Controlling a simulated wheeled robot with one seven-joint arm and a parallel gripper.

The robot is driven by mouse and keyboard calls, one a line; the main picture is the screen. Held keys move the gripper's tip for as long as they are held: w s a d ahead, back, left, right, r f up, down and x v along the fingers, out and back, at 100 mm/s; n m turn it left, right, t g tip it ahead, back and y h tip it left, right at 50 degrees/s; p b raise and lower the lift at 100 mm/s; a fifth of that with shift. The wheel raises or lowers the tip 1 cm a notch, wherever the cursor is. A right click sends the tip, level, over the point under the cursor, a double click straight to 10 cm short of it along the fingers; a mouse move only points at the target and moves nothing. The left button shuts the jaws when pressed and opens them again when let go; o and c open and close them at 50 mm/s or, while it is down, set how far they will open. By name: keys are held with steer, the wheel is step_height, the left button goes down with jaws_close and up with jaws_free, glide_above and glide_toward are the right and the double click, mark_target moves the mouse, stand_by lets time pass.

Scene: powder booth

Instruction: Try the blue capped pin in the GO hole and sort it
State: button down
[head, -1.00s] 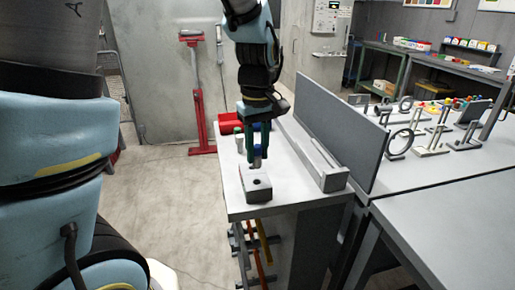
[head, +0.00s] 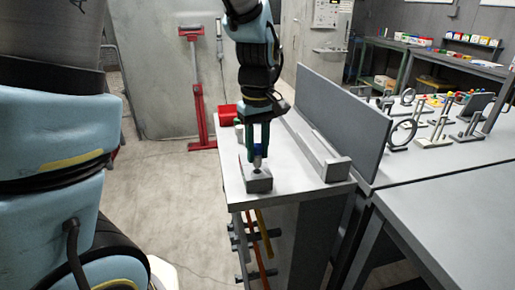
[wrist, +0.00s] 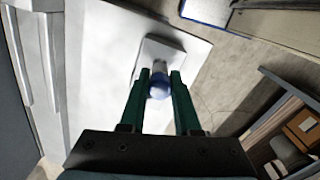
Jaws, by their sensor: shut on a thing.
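My gripper (head: 258,153) is shut on the blue capped pin (head: 257,148), with one green finger on each side of the cap. The pin hangs upright, its grey shank pointing down. The grey gauge block (head: 258,184) sits on the near part of the white bench top, and its dark hole shows on the top face. The pin's lower end is over the block, at or just above the hole; I cannot tell whether it has entered. In the wrist view the blue cap (wrist: 159,88) lies between the fingertips, and the block (wrist: 174,51) shows beyond it.
A red bin (head: 227,114) stands at the back left of the bench (head: 304,172). A pale pin-like thing (head: 239,131) stands in front of it, partly hidden. A tall grey panel (head: 345,122) and a low grey rail run along the right side.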

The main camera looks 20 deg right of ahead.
mark_target(257, 145)
steer(key=shift+f+b, duration=0.4)
steer(key=shift+f, duration=0.75)
stand_by(2.0)
stand_by(0.9)
steer(key=shift+r+p, duration=2.7)
steer(key=shift+r, duration=0.3)
